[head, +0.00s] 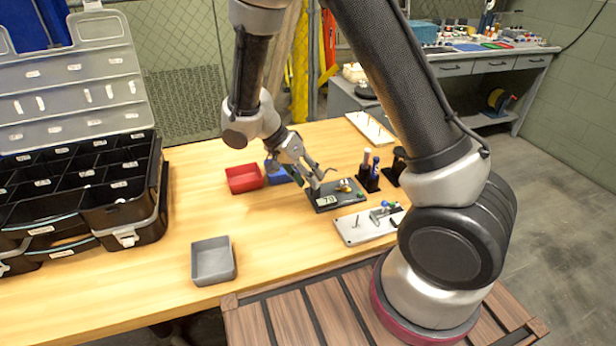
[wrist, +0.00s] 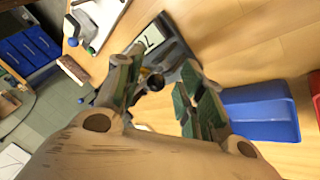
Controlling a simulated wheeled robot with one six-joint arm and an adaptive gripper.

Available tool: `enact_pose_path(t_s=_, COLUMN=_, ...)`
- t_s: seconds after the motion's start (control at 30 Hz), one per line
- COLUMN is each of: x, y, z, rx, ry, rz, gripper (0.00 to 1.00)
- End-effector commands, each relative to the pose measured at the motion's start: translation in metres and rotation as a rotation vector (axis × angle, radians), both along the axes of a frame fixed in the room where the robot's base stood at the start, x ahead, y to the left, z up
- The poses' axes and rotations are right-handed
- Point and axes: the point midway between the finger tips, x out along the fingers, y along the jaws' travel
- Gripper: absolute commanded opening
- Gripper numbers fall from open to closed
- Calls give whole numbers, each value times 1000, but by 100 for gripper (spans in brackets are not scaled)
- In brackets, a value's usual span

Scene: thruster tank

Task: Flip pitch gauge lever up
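A dark panel (head: 323,208) with a white numbered label lies on the wooden table, right of centre; it is likely the pitch gauge. A small brass-yellow part (head: 345,186) and a green one sit on its right half. I cannot make out which part is the lever or its position. My gripper (head: 319,178) is over the panel's back left part, pointing down at it. In the wrist view, my gripper (wrist: 158,98) has its green-padded fingers apart. A dark round knob-like part shows between them (wrist: 152,82), apparently not clamped. The panel (wrist: 178,52) extends beyond the fingertips.
A blue bin (wrist: 262,108) and a red bin (head: 244,178) stand left of the panel. A silver plate (head: 358,228) with fittings lies in front. Black holders (head: 369,180) with upright tools stand to the right. A grey tray (head: 212,262) and a black organizer (head: 118,205) are left; table between is clear.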

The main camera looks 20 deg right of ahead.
Motion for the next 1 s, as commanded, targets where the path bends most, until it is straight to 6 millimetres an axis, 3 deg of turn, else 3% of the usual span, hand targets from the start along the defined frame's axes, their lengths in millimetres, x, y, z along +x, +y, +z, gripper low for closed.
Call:
enact_pose_path(t_s=0.5, x=13, y=52, z=86, rx=4, ry=-4, rz=2, gripper=39)
enact_pose_path(t_s=0.7, x=15, y=59, z=98, rx=2, ry=-2, rz=1, gripper=39)
enact_pose_path(t_s=0.93, x=15, y=59, z=98, rx=2, ry=-2, rz=1, gripper=39)
enact_pose_path(t_s=1.0, x=15, y=58, z=98, rx=2, ry=-2, rz=-1, gripper=28)
